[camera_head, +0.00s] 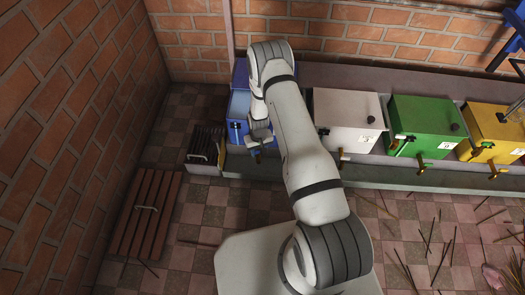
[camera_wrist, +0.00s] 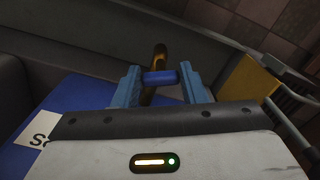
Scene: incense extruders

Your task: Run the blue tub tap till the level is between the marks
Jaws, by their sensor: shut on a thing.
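The blue tub (camera_head: 237,130) stands at the left end of the row, partly hidden behind my arm. Its blue front with a white label also shows in the wrist view (camera_wrist: 72,108). Its brass tap (camera_wrist: 159,58) has a blue handle (camera_wrist: 160,77). My gripper (camera_wrist: 161,82) is shut on this blue handle, with one finger at each end. In the head view my gripper (camera_head: 260,138) is at the tub's front, just above the tap. A pale blue surface (camera_head: 240,103) shows at the tub's top. I cannot make out the level marks.
White (camera_head: 345,108), green (camera_head: 418,115) and yellow (camera_head: 490,125) tubs stand to the right on a grey ledge. A dark slatted box (camera_head: 205,145) is left of the blue tub. A wooden slatted cover (camera_head: 147,215) lies on the floor. Sticks litter the floor at right.

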